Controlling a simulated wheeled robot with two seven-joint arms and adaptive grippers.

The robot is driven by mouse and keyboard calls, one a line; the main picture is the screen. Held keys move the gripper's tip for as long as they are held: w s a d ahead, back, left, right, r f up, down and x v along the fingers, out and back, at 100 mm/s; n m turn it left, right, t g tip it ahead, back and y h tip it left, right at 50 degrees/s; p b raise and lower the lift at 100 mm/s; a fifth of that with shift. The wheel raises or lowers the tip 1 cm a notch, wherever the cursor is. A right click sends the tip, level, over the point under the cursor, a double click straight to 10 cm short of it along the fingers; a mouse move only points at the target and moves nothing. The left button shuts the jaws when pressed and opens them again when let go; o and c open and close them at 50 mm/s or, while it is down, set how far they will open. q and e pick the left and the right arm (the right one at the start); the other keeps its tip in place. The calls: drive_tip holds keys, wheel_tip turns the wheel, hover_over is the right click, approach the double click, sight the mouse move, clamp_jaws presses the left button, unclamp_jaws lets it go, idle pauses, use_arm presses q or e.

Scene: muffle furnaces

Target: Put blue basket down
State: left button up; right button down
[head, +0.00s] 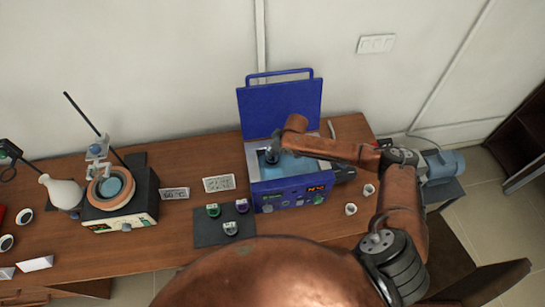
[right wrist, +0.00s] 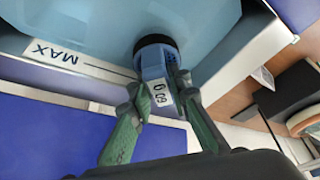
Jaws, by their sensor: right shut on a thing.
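The blue basket (right wrist: 155,68) is a small blue piece with a dark round ribbed end and a white label with digits. My right gripper (right wrist: 160,92) is shut on it in the right wrist view. In the head view my right gripper (head: 272,153) points down into the open blue water bath (head: 284,198). Light blue water (right wrist: 95,25) shows around the basket's dark end. I cannot tell whether the basket touches the bath floor. The basket is barely visible in the head view. My left gripper is not in view.
The raised blue lid (head: 281,108) stands behind the bath. Green, purple and white-grey capped containers sit on a dark mat (head: 207,238) at the front left. Small white cups (head: 351,209) stand right of the bath. A heating device (head: 120,210) with a flask is further left.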

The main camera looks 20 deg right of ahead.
drive_tip(key=shift+f, duration=0.4)
wheel_tip(320, 180, down, 2)
drive_tip(key=shift+f, duration=0.15)
drive_tip(key=shift+f+p, duration=0.3)
drive_tip(key=shift+f, duration=0.05)
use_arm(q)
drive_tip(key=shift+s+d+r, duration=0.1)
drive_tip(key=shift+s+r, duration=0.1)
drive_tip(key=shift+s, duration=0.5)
use_arm(e)
drive_tip(key=shift+f, duration=0.15)
drive_tip(key=c, duration=2.1)
unclamp_jaws()
drive_tip(key=shift+o, duration=1.4)
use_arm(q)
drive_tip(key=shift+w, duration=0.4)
